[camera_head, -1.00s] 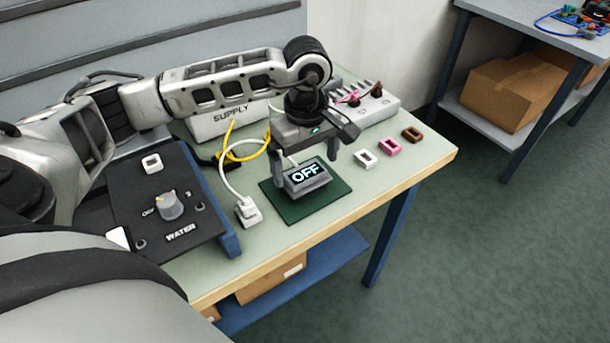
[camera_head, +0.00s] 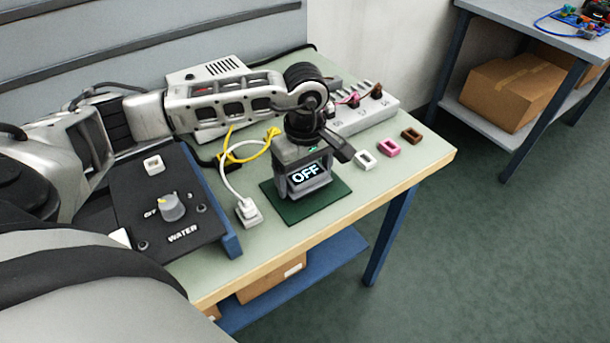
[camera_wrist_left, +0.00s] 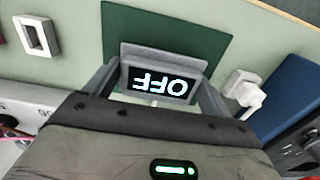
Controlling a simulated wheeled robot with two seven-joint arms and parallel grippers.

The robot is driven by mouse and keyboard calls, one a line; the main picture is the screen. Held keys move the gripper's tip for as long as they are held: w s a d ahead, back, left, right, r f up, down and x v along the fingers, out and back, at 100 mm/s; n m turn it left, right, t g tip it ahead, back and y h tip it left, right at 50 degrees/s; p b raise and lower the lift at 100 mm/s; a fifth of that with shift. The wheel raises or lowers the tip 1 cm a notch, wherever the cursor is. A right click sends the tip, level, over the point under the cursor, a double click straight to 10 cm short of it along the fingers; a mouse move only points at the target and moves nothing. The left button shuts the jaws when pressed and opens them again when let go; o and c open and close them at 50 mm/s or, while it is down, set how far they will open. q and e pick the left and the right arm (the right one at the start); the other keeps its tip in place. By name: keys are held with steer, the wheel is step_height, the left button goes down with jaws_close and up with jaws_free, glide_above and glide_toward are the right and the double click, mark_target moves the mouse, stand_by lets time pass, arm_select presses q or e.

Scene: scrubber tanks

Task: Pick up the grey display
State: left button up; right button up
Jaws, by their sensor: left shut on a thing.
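The grey display (camera_head: 306,176) shows "OFF" on its dark screen and is at the green mat (camera_head: 328,201) on the workbench. My left gripper (camera_head: 303,181) is over it from above, with its fingers shut on the display's two sides. In the left wrist view the display (camera_wrist_left: 160,82) sits between the two fingers of the left gripper (camera_wrist_left: 158,92), with the green mat (camera_wrist_left: 210,45) behind it. I cannot tell whether its base touches the mat. My right gripper is not in view.
A white plug (camera_head: 248,211) on a cable lies left of the mat. A black water panel (camera_head: 150,205) with a knob stands further left. White, pink and brown frames (camera_head: 389,148) lie to the right, near a power strip (camera_head: 365,115). A supply box (camera_head: 205,75) is behind my arm.

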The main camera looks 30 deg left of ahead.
mark_target(305, 172)
arm_select(q)
step_height(305, 172, up, 3)
steer(key=shift+b, duration=0.7)
steer(key=s+d+r+b, duration=0.2)
steer(key=s+d+r, duration=0.7)
steer(key=d+r, duration=0.1)
steer(key=shift+s, duration=0.4)
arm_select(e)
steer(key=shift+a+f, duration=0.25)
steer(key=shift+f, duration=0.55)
